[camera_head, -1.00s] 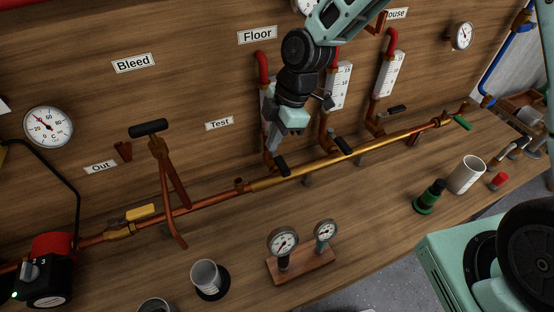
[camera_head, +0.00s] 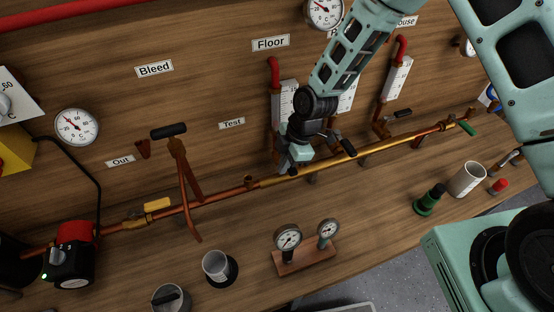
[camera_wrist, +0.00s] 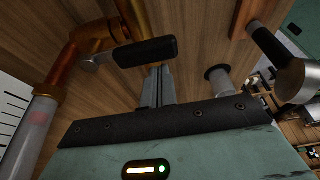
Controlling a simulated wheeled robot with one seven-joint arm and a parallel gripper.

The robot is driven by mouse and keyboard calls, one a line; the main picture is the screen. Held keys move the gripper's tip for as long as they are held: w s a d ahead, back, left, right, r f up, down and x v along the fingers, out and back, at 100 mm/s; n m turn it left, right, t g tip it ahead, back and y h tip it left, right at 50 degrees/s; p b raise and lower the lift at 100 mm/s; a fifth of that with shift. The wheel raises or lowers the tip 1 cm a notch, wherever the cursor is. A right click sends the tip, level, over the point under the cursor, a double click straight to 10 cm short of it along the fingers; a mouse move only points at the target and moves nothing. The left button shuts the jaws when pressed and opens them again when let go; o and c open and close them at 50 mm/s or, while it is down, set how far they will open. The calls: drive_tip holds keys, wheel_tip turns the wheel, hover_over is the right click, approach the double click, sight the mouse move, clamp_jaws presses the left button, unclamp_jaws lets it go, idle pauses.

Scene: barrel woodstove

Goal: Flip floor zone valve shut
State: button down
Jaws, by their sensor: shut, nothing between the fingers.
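The "Floor" label (camera_head: 271,43) is on the wooden wall, above a red pipe and a white flow meter (camera_head: 284,98). My gripper (camera_head: 283,172) is low at the foot of that column, by the brass manifold pipe (camera_head: 330,163). In the wrist view a black valve handle (camera_wrist: 147,52) on a copper-coloured valve body (camera_wrist: 88,38) lies just past the fingertips. My fingers (camera_wrist: 158,72) are shut and empty, pointing at the handle; contact cannot be told. In the head view my gripper hides this floor handle.
Neighbouring black handles (camera_head: 348,148) (camera_head: 398,114) stand along the pipe to the right. A two-gauge block (camera_head: 306,258), a cup (camera_head: 215,266) and a green-and-black piece (camera_head: 430,201) stand on the bench in front.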

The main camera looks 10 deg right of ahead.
drive_tip(key=shift+d+n+b, duration=0.3)
drive_tip(key=shift+d+n, duration=0.2)
idle(0.4)
drive_tip(key=shift+w+d+f+n+g+b, duration=0.15)
drive_tip(key=shift+d+n+g+b, duration=0.15)
drive_tip(key=shift+d+n, duration=0.3)
drive_tip(key=shift+w+d+r+n+g+b, duration=0.1)
drive_tip(key=shift+d+n+g+b, duration=0.2)
drive_tip(key=shift+n, duration=0.4)
drive_tip(key=d+n, duration=0.1)
drive_tip(key=n, duration=0.1)
drive_tip(key=w+d+n+h, duration=0.1)
drive_tip(key=shift+d+n+g, duration=0.2)
drive_tip(key=shift+n+g, duration=0.2)
drive_tip(key=w+d+n, duration=0.1)
drive_tip(key=n, duration=0.1)
drive_tip(key=w+d+n+h+b, duration=0.1)
drive_tip(key=n, duration=0.1)
drive_tip(key=shift+w+d+n+g+h, duration=0.2)
drive_tip(key=shift+n+g+h, duration=0.1)
drive_tip(key=shift+n+g, duration=0.1)
drive_tip(key=shift+w+d+b, duration=0.1)
drive_tip(key=shift+w+b, duration=0.1)
drive_tip(key=shift+b, duration=0.1)
drive_tip(key=shift+w+d, duration=0.15)
drive_tip(key=shift+w, duration=0.25)
